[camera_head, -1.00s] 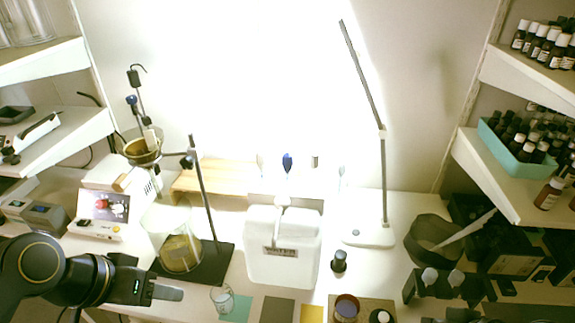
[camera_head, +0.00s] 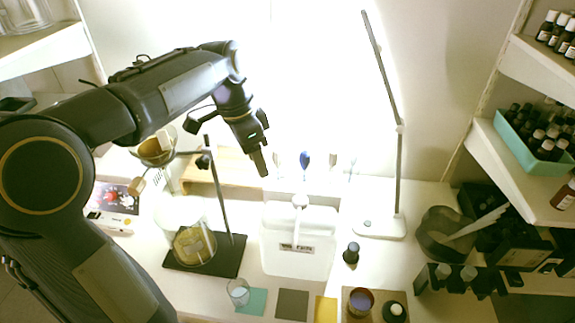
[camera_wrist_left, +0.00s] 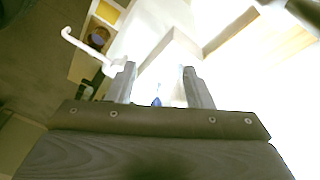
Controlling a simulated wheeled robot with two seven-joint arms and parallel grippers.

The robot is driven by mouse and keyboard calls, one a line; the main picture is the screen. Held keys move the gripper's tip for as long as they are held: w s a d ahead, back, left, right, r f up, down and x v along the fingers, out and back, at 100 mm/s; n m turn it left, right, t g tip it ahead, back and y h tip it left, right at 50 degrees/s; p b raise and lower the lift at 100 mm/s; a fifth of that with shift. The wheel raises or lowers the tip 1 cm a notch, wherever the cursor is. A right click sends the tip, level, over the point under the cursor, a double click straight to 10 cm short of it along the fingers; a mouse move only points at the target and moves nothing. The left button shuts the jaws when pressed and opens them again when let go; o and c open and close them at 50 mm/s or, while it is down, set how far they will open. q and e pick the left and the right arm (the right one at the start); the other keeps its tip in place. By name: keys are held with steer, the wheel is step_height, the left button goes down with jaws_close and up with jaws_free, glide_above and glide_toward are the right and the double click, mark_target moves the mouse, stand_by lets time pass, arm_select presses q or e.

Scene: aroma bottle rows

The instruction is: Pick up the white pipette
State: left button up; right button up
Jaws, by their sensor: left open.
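Several slim pipettes stand upright in a row behind the white container. One has a blue top (camera_head: 305,160). Pale ones show to its left (camera_head: 278,160) and to its right (camera_head: 333,159); the glare hides which one is the white pipette. My left gripper (camera_head: 260,162) is open, pointing down just left of the row, and nothing shows held in it. In the left wrist view its two fingers (camera_wrist_left: 158,85) stand apart, with a small blue tip (camera_wrist_left: 156,102) visible between them. My right gripper is out of view.
The white container (camera_head: 298,240) with a spout stands in front of the row. A flask (camera_head: 190,242) on a dark stand is at left. A lamp (camera_head: 380,228) rises at right. A grey bowl (camera_head: 440,230) and bottle shelves are further right.

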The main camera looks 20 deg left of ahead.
mark_target(277, 150)
arm_select(q)
steer(key=w+d+r+m, duration=0.1)
steer(key=w, duration=0.1)
steer(key=w+r+m+y+p, duration=0.1)
steer(key=w, duration=0.1)
steer(key=w+d+r+m+y, duration=0.1)
steer(key=w, duration=0.1)
steer(key=shift+d+g, duration=0.3)
steer(key=shift+g, duration=0.1)
steer(key=shift+w+d+f, duration=0.1)
steer(key=shift+w+f, duration=0.05)
steer(key=shift+f, duration=0.05)
steer(key=f, duration=0.7)
steer(key=shift+a+f+p, duration=0.15)
steer(key=shift+a+p, duration=0.15)
steer(key=shift+a, duration=0.05)
steer(key=c, duration=0.7)
